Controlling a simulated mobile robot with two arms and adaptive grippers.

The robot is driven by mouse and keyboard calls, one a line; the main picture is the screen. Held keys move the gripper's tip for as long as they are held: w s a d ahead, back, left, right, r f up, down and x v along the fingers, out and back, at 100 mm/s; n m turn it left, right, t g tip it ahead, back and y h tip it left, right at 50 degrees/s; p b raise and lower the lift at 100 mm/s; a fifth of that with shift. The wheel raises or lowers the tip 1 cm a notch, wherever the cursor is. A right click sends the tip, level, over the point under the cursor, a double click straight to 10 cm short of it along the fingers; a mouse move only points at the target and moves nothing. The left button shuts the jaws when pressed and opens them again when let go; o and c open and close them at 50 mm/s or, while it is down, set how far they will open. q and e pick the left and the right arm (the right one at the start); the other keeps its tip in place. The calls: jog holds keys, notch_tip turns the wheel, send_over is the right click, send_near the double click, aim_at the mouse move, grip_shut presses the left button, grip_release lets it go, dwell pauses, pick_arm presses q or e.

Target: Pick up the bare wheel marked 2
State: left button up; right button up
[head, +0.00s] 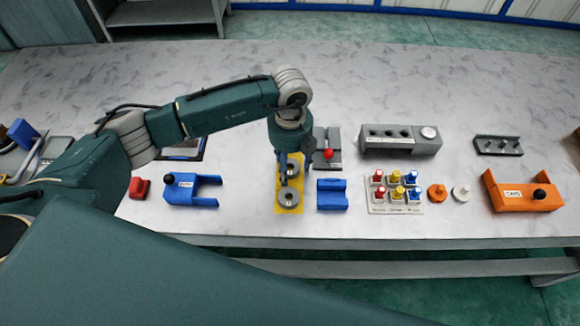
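A yellow mat (279,209) lies on the table just below the picture's middle. A grey round wheel (288,199) lies flat on its front part, with a dark hole at its centre. Another grey wheel (291,172) lies behind it on the mat, partly covered by my gripper. I cannot read a number on either wheel. My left gripper (293,157) points down over the back of the mat, above or at the rear wheel. Its fingertips are small and partly hidden, so I cannot tell its opening or contact. My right gripper is not in view.
A blue block (331,194) and a dark fixture with a red knob (328,154) stand close right of the mat. A blue bracket (192,190) stands left. The table's back is clear.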

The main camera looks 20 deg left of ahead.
pick_arm(q)
jog(key=c, duration=1.2)
